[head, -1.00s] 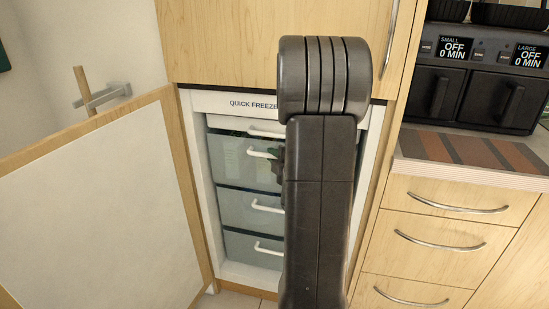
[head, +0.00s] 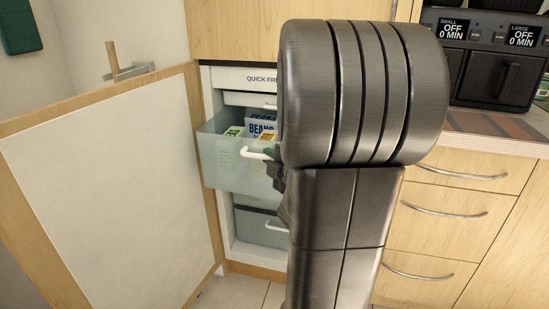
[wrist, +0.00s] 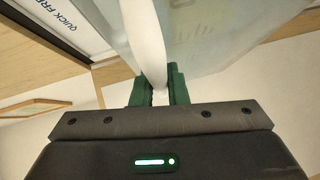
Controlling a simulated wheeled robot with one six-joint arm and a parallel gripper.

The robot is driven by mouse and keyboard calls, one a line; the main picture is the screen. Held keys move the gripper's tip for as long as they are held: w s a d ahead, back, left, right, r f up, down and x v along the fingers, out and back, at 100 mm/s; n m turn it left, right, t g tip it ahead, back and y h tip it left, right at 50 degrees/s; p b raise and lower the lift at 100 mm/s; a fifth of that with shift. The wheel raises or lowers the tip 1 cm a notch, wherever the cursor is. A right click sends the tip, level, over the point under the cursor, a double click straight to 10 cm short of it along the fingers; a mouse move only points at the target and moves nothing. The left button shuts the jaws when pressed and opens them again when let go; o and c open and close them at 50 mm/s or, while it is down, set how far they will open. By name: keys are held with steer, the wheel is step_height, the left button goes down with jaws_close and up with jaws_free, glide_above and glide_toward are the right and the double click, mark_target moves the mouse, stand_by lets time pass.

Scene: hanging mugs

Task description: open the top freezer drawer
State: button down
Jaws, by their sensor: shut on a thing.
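The freezer compartment stands open under a "QUICK FREEZE" panel (head: 255,78). A translucent drawer (head: 220,165) below a shallow white-fronted section is pulled out, with packages labelled "BEANS" (head: 262,122) inside. My gripper (head: 275,160) is at its white handle (head: 256,154), partly hidden by my arm. In the wrist view, the green fingers of my gripper (wrist: 159,92) are shut on the white handle (wrist: 149,45), and the clear drawer wall (wrist: 215,40) shows beyond. The drawer's right side is hidden behind my arm.
The freezer door (head: 120,185) stands open at the left, close to the drawer's left side. A lower drawer (head: 258,228) remains inside. Wooden drawers (head: 445,210) and a dark appliance (head: 490,75) are at the right. Some tiled floor (head: 235,290) is clear in front.

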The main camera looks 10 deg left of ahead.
steer(key=s+b, duration=0.2)
steer(key=s, duration=0.6)
steer(key=shift+a, duration=0.15)
steer(key=shift+f, duration=0.1)
steer(key=c, duration=1.7)
jaws_free()
steer(key=shift+s, duration=0.1)
